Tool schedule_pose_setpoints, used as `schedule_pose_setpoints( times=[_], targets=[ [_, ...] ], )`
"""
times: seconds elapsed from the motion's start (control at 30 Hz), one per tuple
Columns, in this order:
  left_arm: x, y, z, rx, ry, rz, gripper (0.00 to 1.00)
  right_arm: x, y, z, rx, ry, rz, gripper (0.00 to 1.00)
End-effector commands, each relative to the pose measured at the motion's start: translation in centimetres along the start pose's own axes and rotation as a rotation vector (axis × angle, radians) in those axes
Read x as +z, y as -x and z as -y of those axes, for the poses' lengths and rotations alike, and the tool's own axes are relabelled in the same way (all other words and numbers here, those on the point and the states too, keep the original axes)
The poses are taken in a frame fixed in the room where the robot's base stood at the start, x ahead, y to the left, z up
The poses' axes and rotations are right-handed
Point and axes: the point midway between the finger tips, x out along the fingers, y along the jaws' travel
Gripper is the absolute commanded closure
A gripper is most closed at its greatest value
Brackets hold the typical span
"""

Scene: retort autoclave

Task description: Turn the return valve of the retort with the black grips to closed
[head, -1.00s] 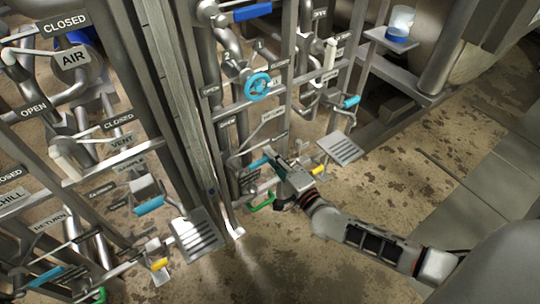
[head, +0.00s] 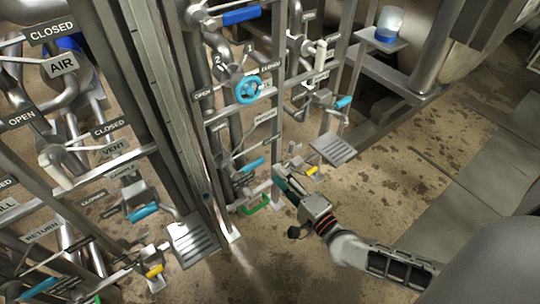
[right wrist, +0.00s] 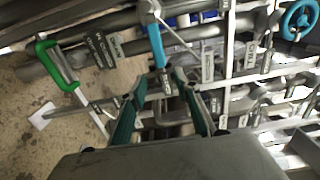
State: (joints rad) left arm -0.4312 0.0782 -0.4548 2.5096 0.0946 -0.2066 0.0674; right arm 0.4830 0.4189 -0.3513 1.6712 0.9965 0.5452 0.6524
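A light-blue lever handle (head: 253,164) sits low on the right-hand pipe rack in the head view, with small labels around it that I cannot read surely. A light-blue handle (right wrist: 156,45) also shows in the right wrist view, just beyond the fingertips. My right gripper (head: 285,176) is open and empty, to the right of the handle and apart from it; its teal-padded fingers (right wrist: 163,85) stand spread in the right wrist view. A RETURN label (head: 43,232) is legible on the left-hand rack. Black grips cannot be made out. My left gripper is not in view.
A green handle (head: 256,206) and a yellow handle (head: 312,171) lie close to my right gripper. A blue handwheel (head: 247,89) is above. The stained floor (head: 400,190) at right is open.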

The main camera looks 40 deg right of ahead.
Motion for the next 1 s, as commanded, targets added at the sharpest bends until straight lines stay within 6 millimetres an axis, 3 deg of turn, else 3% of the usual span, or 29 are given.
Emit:
schedule_pose_setpoints(
  times=[0.1,0.3,0.9,1.0],
  targets=[
    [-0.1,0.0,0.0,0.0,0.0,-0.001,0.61,0.0,2.0,-0.1,0.002,0.0,0.001,0.68],
    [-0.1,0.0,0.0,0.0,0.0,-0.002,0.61,0.0,3.6,0.0,0.001,-0.001,0.0,0.68],
    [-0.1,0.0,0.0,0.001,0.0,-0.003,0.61,0.0,3.8,0.0,0.0,-0.002,0.0,0.68],
    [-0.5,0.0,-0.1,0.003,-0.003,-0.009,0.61,0.3,3.5,1.2,-0.021,-0.035,-0.007,0.68]
  ],
)
